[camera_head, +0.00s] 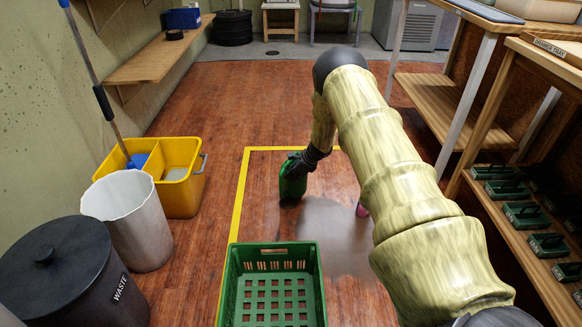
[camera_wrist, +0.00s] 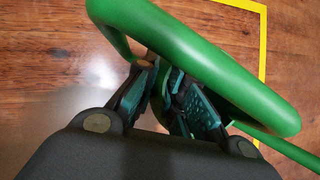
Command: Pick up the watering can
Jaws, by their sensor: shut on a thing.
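The green watering can (camera_head: 292,182) is on or just above the wooden floor inside the yellow-taped area; I cannot tell if its base touches. My gripper (camera_head: 303,160) reaches it from above and partly covers its top. In the wrist view, the can's green handle (camera_wrist: 215,62) crosses in front of my gripper (camera_wrist: 172,78). The fingers are shut on the handle. A thin green part, likely the spout (camera_wrist: 280,150), runs off to the lower right. Most of the can's body is hidden in the wrist view.
A green crate (camera_head: 272,247) stands on the floor in front. A yellow mop bucket (camera_head: 185,205), a white bin (camera_head: 140,240) and a black waste bin (camera_head: 75,285) line the left. A pink thing (camera_head: 361,210) is partly behind my arm. Shelves (camera_head: 530,215) stand at right.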

